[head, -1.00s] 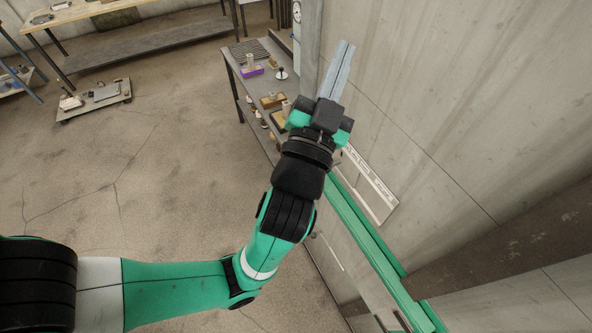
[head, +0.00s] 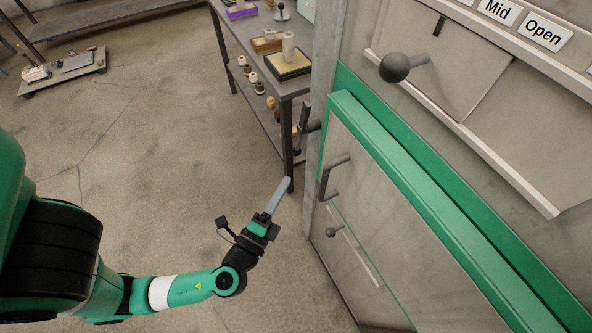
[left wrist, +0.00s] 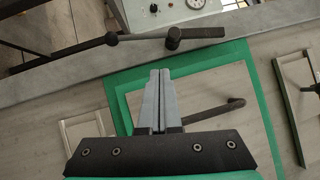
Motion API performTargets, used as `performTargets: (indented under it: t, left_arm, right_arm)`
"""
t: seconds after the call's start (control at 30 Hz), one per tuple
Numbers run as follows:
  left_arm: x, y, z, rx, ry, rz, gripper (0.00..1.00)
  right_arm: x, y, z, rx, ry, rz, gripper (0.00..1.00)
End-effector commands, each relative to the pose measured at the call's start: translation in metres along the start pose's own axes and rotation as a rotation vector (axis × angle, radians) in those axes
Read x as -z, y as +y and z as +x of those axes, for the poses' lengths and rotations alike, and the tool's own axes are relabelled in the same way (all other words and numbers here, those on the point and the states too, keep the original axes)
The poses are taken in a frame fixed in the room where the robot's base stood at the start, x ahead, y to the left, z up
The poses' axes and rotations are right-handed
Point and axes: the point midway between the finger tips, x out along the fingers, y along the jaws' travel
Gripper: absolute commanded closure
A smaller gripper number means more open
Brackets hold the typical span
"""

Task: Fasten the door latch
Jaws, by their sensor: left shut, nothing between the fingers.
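The green-edged door (head: 375,225) stands at the right in the head view, in or very near its green frame (head: 425,170); I cannot tell whether it is fully closed. It has a dark bent handle (head: 333,172). A dark latch lever (head: 303,127) sits on the grey post beside the door; in the left wrist view the latch lever (left wrist: 120,41) lies across the post, apart from my fingers. My left gripper (head: 287,183) is shut and empty, left of the door and below the latch. My right gripper is not in view.
A grey workbench (head: 285,82) with trays and small items stands behind the post. A dark knob (head: 395,67) and a panel with "Mid" and "Open" labels (head: 520,22) are at upper right.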

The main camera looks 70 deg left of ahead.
Motion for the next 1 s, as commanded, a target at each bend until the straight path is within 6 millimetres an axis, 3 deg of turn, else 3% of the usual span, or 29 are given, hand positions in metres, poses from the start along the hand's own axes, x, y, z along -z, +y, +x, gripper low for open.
performTargets:
  t: [0.03,0.2,0.73,0.87,1.0]
  left_arm:
    - [0.001,0.035,-0.011,-0.016,0.011,0.020,1.00]
    - [0.001,0.063,-0.022,-0.034,0.028,0.042,1.00]
    - [0.002,0.061,-0.015,-0.034,0.026,0.037,1.00]
    - [0.001,0.062,0.000,-0.033,0.020,0.037,1.00]
    - [0.001,0.062,0.029,-0.032,0.019,0.036,1.00]
  right_arm:
    - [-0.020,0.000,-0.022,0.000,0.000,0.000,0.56]
    - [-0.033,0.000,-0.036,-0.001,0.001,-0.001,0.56]
    - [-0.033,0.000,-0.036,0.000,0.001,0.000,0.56]
    - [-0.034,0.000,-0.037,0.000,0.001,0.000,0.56]
    - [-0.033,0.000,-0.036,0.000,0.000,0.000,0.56]
